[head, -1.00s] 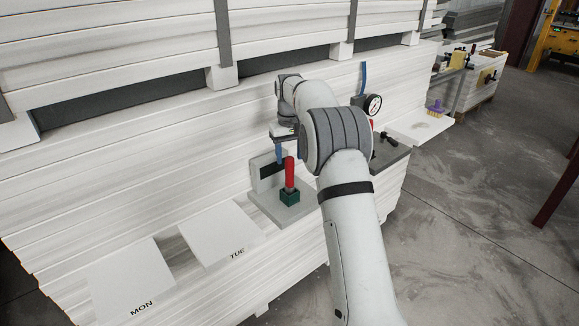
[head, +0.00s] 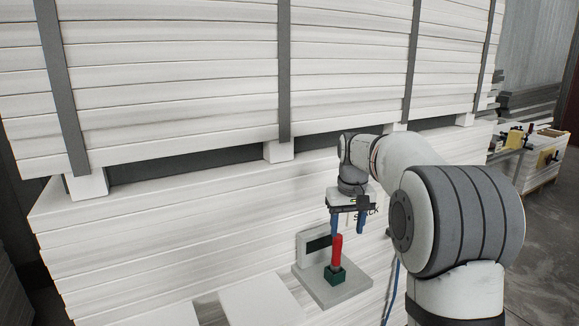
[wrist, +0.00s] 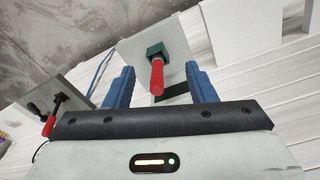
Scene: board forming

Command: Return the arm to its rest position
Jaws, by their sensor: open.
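My gripper (head: 347,225) hangs at the end of my bent arm, above and just behind a red-handled tool with a green block base (head: 336,262). Its two blue fingers are apart with nothing between them. In the wrist view my gripper (wrist: 160,85) shows both blue fingers spread, and the red handle (wrist: 157,76) with its green block stands beyond them, apart from the fingers. The tool stands upright on a grey plate (head: 350,291) with a small upright panel at its back.
Strapped stacks of white boards (head: 190,75) rise behind. White squares (head: 262,305) lie on the lower stack left of the plate. A grey plate with a red-and-black clamp (wrist: 50,115) shows in the wrist view. Another board stack with clamps (head: 540,155) stands at far right.

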